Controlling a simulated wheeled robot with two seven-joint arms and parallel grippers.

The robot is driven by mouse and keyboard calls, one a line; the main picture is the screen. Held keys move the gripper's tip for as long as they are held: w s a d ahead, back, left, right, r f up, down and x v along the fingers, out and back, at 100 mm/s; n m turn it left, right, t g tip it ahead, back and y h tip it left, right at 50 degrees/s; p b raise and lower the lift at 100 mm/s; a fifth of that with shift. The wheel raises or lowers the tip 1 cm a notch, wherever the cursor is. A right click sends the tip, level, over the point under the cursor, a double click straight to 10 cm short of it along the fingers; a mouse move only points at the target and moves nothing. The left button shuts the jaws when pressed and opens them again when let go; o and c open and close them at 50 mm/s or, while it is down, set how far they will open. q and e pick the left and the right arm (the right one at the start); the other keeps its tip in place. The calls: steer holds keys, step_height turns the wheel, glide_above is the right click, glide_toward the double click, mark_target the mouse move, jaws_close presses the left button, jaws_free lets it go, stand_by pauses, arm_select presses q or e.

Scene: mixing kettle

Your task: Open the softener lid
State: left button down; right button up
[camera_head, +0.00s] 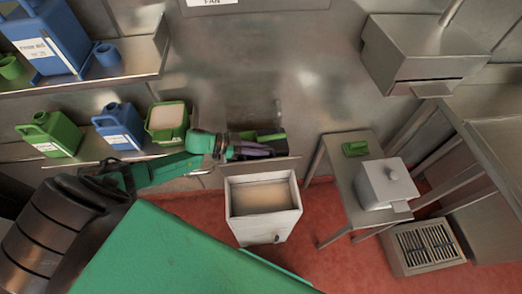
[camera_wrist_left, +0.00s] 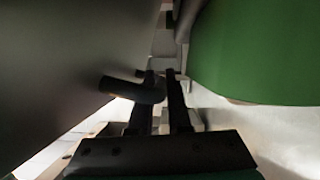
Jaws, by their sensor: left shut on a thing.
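My left gripper (camera_head: 258,148) reaches in from the left to the steel wall, above the white bin. In the left wrist view its dark fingers (camera_wrist_left: 158,100) are closed around a dark curved handle (camera_wrist_left: 130,88). The handle sits beside a large grey panel (camera_wrist_left: 60,65) on the left, which looks like the lid. A green surface (camera_wrist_left: 255,50) fills the right of that view. In the head view a dark opening with a green thing (camera_head: 270,133) shows just behind my gripper. My fingers and the handle are small and partly hidden there. My right gripper is not in view.
A white bin (camera_head: 265,222) with beige contents stands below my gripper. Green and blue jugs (camera_head: 118,125) and an open green container (camera_head: 167,121) stand on the left shelf. A steel table (camera_head: 345,165) on the right bears a lidded white box (camera_head: 383,185).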

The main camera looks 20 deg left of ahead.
arm_select(q)
steer(key=c, duration=0.9)
jaws_free()
steer(key=shift+o, duration=0.2)
